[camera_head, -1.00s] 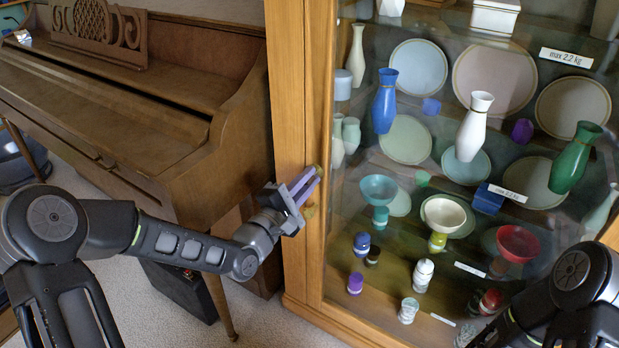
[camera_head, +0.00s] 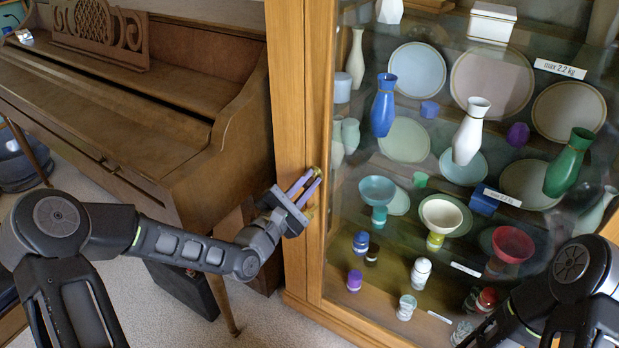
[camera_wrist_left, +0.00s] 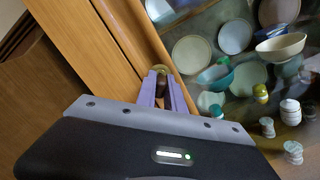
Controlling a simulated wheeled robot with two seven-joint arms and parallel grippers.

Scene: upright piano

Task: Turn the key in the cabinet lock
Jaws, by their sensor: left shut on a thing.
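The wooden cabinet (camera_head: 292,95) has a glass door with a lock on its left frame post. My left gripper (camera_head: 312,178) is at that post, its purple fingers pointing at the lock. In the left wrist view my left gripper (camera_wrist_left: 163,82) is shut on a small dark key (camera_wrist_left: 161,84), just in front of the round brass lock plate (camera_wrist_left: 160,69). The key is mostly hidden between the fingers, so how far it sits in the lock cannot be told. My right arm shows at the lower right of the head view, but its gripper is out of view.
Behind the glass, shelves hold plates, bowls, jars and several vases, such as a white vase (camera_head: 470,130) and a blue vase (camera_head: 384,103). A brown upright piano (camera_head: 150,110) stands close to the left of the cabinet. Carpet (camera_head: 262,318) shows below.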

